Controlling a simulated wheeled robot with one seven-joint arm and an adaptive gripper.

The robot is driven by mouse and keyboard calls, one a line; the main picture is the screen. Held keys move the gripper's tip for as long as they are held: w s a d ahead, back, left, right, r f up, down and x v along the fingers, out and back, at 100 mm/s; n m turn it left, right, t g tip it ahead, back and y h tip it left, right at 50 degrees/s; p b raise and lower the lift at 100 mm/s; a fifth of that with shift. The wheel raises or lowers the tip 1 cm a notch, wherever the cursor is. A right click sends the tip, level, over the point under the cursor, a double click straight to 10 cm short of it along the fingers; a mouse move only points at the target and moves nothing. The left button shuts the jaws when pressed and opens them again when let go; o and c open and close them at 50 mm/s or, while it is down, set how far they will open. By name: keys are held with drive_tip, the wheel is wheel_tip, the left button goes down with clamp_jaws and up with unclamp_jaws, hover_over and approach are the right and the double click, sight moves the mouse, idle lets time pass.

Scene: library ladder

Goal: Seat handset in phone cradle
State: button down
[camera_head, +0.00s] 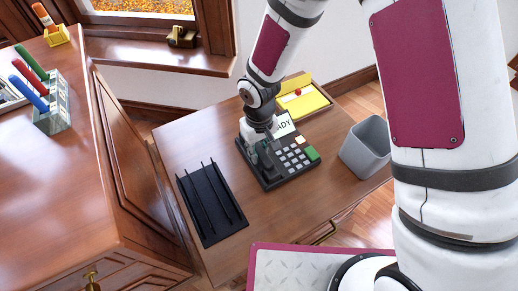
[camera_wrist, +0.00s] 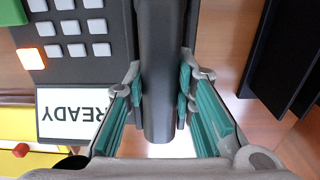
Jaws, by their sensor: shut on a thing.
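The dark desk phone (camera_head: 292,176) sits on the brown desk, with pale keys, a green key and a tilted white display (camera_head: 284,126) reading READY; the display also shows upside down in the wrist view (camera_wrist: 75,112). My gripper (camera_head: 262,144) is over the phone's left side. In the wrist view my gripper's green pads (camera_wrist: 159,88) are shut on the dark handset (camera_wrist: 160,62) from both sides. The handset runs lengthwise beside the keypad, over the cradle side.
A black rack (camera_head: 205,222) with thin rails lies left of the phone. A grey bin (camera_head: 367,150) stands at the right. A yellow box (camera_head: 312,103) with a red knob is behind the phone. Bare desk (camera_head: 184,143) shows at the left back. A wooden cabinet (camera_head: 55,185) stands further left.

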sight(259, 148)
drive_tip(key=shift+f, duration=0.2)
drive_tip(key=c, duration=1.3)
unclamp_jaws()
drive_tip(key=shift+c, duration=0.2)
drive_tip(key=shift+r, duration=0.1)
wheel_tip(259, 148, up, 12)
drive_tip(key=p, duration=0.3)
drive_tip(key=shift+r+p, duration=0.15)
drive_tip(key=shift+p, duration=0.2)
